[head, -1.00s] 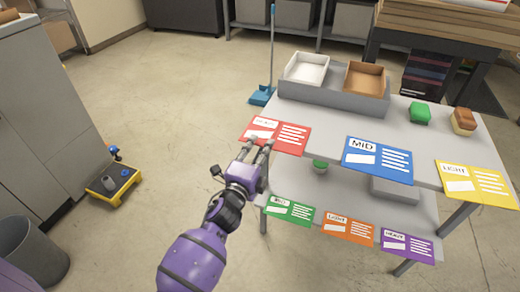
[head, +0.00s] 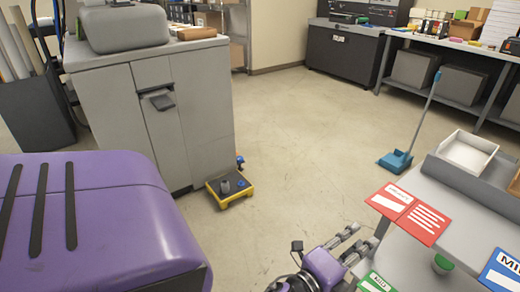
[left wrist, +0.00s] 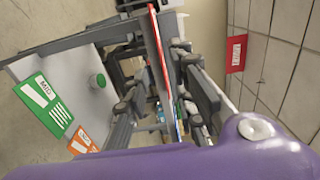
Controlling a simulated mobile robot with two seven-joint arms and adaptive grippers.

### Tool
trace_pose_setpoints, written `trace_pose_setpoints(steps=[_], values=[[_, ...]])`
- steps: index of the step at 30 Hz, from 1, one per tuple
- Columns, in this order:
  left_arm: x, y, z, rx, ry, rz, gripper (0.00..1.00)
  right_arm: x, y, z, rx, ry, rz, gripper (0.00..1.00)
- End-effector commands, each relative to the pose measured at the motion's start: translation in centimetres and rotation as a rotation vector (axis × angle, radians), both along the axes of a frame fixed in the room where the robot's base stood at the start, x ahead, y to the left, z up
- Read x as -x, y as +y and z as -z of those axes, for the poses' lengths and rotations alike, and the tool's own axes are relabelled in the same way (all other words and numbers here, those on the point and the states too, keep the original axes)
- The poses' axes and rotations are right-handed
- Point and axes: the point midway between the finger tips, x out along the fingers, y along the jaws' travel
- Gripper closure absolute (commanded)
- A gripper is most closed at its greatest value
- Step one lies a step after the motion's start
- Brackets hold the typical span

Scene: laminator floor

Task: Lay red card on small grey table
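The red card (head: 410,213) is at the near left edge of a grey two-level table (head: 455,205). In the left wrist view the red card (left wrist: 158,48) shows nearly edge-on, in line with the gap between the fingers. My left gripper (head: 352,242) is open, its fingertips just left of and below the card in the head view, apart from it there. In the left wrist view the two fingers of the left gripper (left wrist: 165,100) stand apart. I cannot make out a separate small grey table. My right gripper is not in view.
A yellow-edged trolley (head: 229,190) stands by a grey cabinet (head: 150,100). The floor between is clear.

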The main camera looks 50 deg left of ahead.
Motion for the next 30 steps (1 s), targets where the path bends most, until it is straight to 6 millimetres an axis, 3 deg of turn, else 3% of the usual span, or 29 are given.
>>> trace_pose_setpoints(steps=[2, 5, 8, 12, 15, 19, 21, 24, 30], values=[[0.6, 0.1, 0.8, 0.026, 0.02, -0.005, 0.77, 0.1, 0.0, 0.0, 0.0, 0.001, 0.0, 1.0], [3.4, 0.8, 4.2, 0.15, 0.11, -0.031, 0.77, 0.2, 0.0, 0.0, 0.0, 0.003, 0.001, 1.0], [8.9, 1.6, 9.8, 0.389, 0.267, -0.102, 0.77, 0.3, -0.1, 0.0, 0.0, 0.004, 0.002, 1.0], [19.7, 2.1, 17.5, 0.789, 0.506, -0.286, 0.77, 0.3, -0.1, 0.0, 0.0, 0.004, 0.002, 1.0], [27.1, 1.7, 21.1, 1.037, 0.634, -0.443, 0.77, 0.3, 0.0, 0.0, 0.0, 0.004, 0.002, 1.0], [34.3, 0.9, 23.4, 1.264, 0.735, -0.619, 0.77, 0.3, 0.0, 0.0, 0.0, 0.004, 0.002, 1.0], [36.6, 0.5, 24.0, 1.335, 0.763, -0.681, 0.77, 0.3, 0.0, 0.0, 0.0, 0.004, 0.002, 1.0], [38.0, 0.3, 24.3, 1.385, 0.779, -0.724, 0.77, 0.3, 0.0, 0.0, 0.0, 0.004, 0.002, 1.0], [38.2, 0.3, 24.4, 1.391, 0.781, -0.728, 0.77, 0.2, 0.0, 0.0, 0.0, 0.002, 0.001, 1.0]])
